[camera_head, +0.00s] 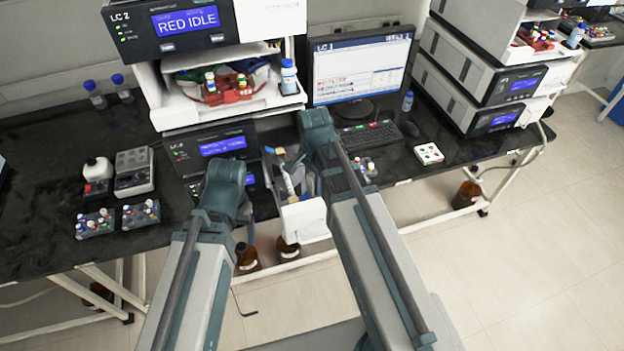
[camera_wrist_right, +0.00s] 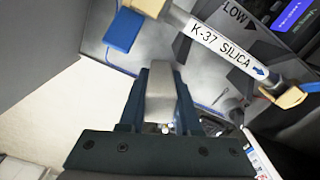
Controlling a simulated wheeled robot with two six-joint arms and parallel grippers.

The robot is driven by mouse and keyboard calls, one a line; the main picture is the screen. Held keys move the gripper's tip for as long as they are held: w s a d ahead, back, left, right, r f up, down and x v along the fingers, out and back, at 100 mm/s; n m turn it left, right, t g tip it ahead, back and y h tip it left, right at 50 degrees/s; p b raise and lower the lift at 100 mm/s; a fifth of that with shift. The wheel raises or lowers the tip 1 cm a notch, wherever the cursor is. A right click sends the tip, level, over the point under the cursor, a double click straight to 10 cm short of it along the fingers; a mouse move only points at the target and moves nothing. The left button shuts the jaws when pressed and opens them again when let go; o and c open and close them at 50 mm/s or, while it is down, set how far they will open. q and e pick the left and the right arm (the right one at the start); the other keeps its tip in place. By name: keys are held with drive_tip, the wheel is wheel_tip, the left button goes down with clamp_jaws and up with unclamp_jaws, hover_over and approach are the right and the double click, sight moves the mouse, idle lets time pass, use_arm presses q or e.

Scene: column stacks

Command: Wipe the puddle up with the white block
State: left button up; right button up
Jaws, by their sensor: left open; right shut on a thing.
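The white block (camera_wrist_right: 160,94) looks pale grey in the right wrist view. My right gripper (camera_wrist_right: 161,76) is shut on it, with a dark finger on each side. Block and fingers are over a grey surface (camera_wrist_right: 210,72) beneath a labelled column. I cannot make out the puddle's outline there; the block and fingers cover part of that surface. In the head view both arms reach toward the bench. The right arm hides its own gripper and the block. My left gripper does not show; only its arm is seen.
A column marked K-37 SILICA (camera_wrist_right: 229,50) crosses close above the grey surface. A blue piece (camera_wrist_right: 124,30) is beside it. In the head view a white open drawer (camera_head: 304,222) juts past the bench edge. Vial racks (camera_head: 95,224) stand left; a keyboard (camera_head: 368,135) lies right.

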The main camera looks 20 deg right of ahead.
drive_tip(key=shift+s, duration=0.35)
drive_tip(key=shift+w, duration=0.1)
drive_tip(key=shift+w, duration=1.05)
drive_tip(key=shift+w, duration=0.1)
drive_tip(key=shift+w, duration=1.05)
drive_tip(key=shift+r, duration=0.2)
